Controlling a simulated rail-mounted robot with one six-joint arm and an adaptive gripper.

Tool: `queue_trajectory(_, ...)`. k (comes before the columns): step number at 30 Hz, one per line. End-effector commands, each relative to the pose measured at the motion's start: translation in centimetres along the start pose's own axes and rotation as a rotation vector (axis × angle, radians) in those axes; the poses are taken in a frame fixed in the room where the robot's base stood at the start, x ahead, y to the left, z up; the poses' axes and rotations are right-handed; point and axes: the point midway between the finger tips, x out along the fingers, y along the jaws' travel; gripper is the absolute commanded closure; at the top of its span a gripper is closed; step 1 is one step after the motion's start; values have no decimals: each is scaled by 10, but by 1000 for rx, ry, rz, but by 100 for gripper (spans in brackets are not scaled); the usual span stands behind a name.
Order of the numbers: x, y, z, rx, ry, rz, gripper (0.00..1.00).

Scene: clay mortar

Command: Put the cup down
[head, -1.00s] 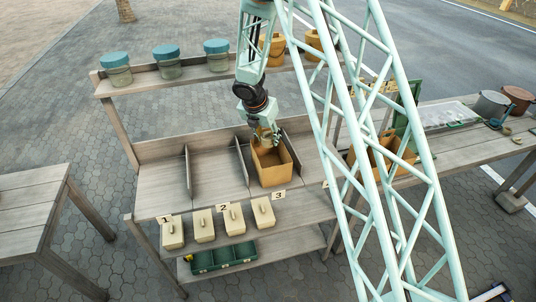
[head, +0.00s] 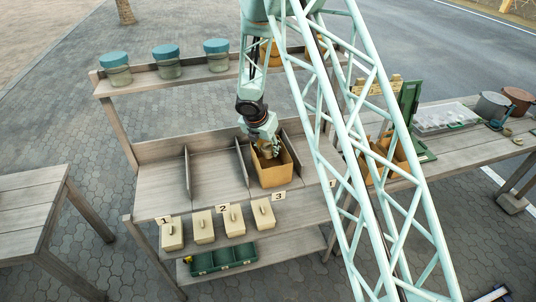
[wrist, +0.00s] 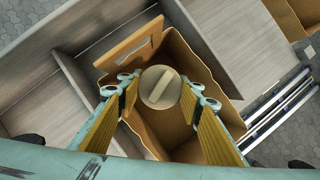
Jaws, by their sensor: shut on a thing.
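The cup (wrist: 160,88) shows in the wrist view from above as a round tan shape with a raised bar across its top. My gripper (wrist: 160,84) has one yellow-padded finger on each side of it and is shut on it. An open orange-brown box (head: 274,178) stands in the right bay of the bench, behind label 3. My gripper (head: 267,149) is at the box's mouth, with its fingers inside the opening. The cup is within the box's outline in the wrist view (wrist: 190,62). Whether it touches the box floor cannot be told.
Upright dividers (head: 188,172) split the bench. Jars with blue lids (head: 166,62) stand on the upper shelf. The left and middle bays are clear.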

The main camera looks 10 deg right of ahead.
Motion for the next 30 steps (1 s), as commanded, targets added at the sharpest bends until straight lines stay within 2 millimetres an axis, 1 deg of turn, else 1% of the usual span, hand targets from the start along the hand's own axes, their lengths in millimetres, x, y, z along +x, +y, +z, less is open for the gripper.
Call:
queue_trajectory(1,7,0,-3,-1,1,-1,79)
queue_trajectory(3,14,0,-6,-1,1,-2,79)
queue_trajectory(7,23,0,-9,0,0,-1,79)
queue_trajectory(19,25,0,-10,0,0,-1,79)
queue_trajectory(30,32,0,-13,0,0,-1,79)
